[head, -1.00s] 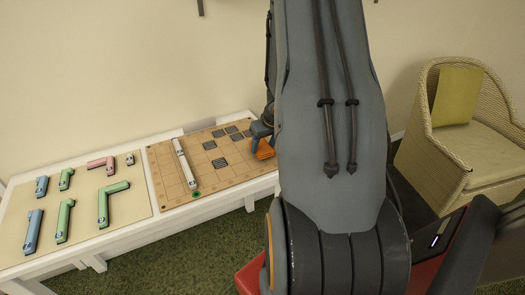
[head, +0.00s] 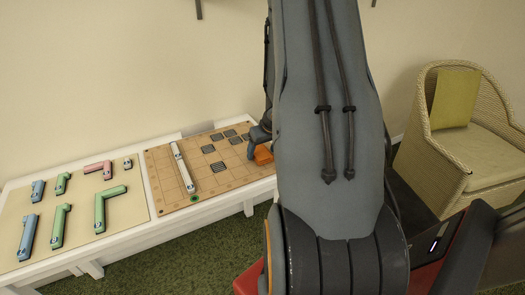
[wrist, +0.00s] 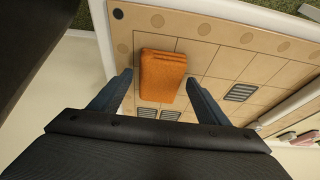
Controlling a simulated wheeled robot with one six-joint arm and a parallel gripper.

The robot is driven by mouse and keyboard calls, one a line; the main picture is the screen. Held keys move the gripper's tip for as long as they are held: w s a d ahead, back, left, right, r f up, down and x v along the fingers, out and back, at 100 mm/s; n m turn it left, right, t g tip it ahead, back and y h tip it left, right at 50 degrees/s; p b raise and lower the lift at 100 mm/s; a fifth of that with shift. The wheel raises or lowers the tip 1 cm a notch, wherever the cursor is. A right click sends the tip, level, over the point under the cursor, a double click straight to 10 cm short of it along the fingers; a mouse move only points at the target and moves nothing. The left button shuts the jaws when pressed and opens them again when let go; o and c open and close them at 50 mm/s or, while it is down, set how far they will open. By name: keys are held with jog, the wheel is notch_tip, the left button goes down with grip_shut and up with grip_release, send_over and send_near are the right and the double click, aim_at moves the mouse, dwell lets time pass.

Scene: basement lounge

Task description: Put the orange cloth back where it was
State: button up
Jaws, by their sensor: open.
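The orange cloth (wrist: 162,75) is a folded block lying on the tan game board (wrist: 230,65), near the board's edge in the wrist view. In the head view the cloth (head: 263,155) is at the board's right end, partly hidden by my arm. My gripper (wrist: 160,85) is open, with one finger on each side of the cloth in the wrist picture. A gap shows between the cloth and each finger. I cannot tell how far above the board the fingertips are. In the head view my gripper (head: 258,140) is mostly hidden behind my arm.
The board (head: 160,170) lies on a white table (head: 150,229) against the wall. A white bar-shaped piece (head: 183,167) and several dark grilled squares are on it. Green, blue and pink pieces lie on a beige mat (head: 80,205) at left. A wicker chair (head: 480,150) stands at right.

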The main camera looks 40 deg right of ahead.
jog(key=p+v, duration=0.8)
jog(key=v, duration=0.4)
jog(key=w+a+r+h, duration=0.1)
jog(key=w+a+r, duration=0.1)
jog(key=a+r, duration=0.45)
jog(key=s+a+r+n+g, duration=0.1)
jog(key=s+a, duration=0.3)
jog(key=a, duration=0.4)
jog(key=s+a+r+n+y, duration=0.1)
jog(key=s+a, duration=0.3)
jog(key=a, duration=0.4)
jog(key=s+a+r+g+y, duration=0.1)
jog(key=s+a+r, duration=0.2)
jog(key=a, duration=0.6)
jog(key=shift+s+r+n+g, duration=0.25)
jog(key=shift+s+n+g, duration=0.05)
jog(key=shift+s+n, duration=0.15)
notch_tip(320, 180, down, 4)
jog(key=b, duration=0.3)
jog(key=shift+w+b, duration=0.1)
jog(key=shift+b, duration=0.25)
